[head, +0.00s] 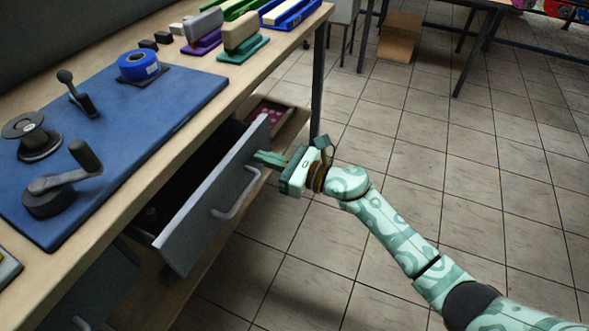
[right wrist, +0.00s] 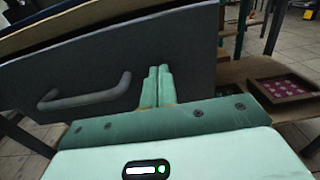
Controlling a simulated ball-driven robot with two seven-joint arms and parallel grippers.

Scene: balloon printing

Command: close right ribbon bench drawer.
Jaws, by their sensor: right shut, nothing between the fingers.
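The ribbon bench drawer (head: 190,235) under the wooden bench is pulled out, and its dark inside shows behind the grey front panel. A small dark item (head: 151,217) lies inside it. The drawer has a curved grey handle (head: 236,201), also seen at the left in the right wrist view (right wrist: 85,95). My right gripper (head: 257,157) is shut and empty, with its fingertips at the outer face of the panel, near its far end and beside the handle. In the right wrist view its closed fingers (right wrist: 157,88) point at the panel; I cannot tell if they touch. My left gripper is not in view.
The bench top holds a blue mat (head: 125,105) with a blue ribbon roll (head: 138,65) and a crank device (head: 62,180). Several coloured stamp-like tools stand at the far end. A lower shelf holds a box with pink contents (right wrist: 283,88).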

